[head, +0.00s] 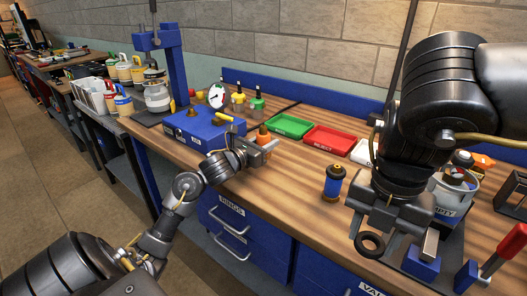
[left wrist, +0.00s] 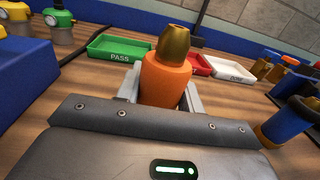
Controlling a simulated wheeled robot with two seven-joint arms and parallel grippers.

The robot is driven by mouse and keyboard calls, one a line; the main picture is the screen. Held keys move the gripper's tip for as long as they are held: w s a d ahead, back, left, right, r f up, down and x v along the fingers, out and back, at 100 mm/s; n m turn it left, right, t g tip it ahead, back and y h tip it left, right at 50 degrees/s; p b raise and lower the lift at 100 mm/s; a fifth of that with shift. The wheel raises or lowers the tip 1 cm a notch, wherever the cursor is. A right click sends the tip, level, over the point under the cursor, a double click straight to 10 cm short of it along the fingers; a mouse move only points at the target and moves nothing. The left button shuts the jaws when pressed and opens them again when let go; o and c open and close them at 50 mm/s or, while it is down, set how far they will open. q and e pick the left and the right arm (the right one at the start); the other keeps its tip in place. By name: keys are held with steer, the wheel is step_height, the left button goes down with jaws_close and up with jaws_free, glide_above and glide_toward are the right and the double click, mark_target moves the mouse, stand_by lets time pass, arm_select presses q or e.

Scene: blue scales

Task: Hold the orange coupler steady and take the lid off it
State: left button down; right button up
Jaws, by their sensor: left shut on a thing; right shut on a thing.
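The orange coupler (head: 264,138) stands upright on the wooden bench, with a brass-coloured tapered top. In the left wrist view the coupler (left wrist: 165,82) sits between the fingers of my left gripper (head: 262,147), which is shut on its orange body. The brass top (left wrist: 174,45) sits on the coupler, clear of the fingers. My right gripper (head: 370,228) is at the right, over the bench's front edge and well apart from the coupler. It is shut on a black ring (head: 370,244); I cannot tell whether this ring is the lid.
A blue coupler (head: 333,185) stands between my grippers. Green (head: 290,126), red (head: 328,140) and white trays lie behind. A blue box (head: 195,130) is at the left. A labelled bucket (head: 452,190) and a blue-jawed fixture (head: 422,265) stand at the right.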

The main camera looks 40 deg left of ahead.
arm_select(q)
steer(key=shift+w+a+f, duration=0.1)
steer(key=shift+a+f, duration=0.05)
steer(key=shift+f, duration=0.05)
step_height(320, 180, down, 3)
steer(key=shift+a+p, duration=0.1)
steer(key=shift+p, duration=0.25)
steer(key=shift+f, duration=0.1)
steer(key=shift+f+b, duration=0.2)
steer(key=shift+b, duration=0.15)
steer(key=c, duration=0.9)
jaws_free()
steer(key=shift+r, duration=0.1)
steer(key=shift+r+p, duration=0.15)
steer(key=shift+p, duration=0.2)
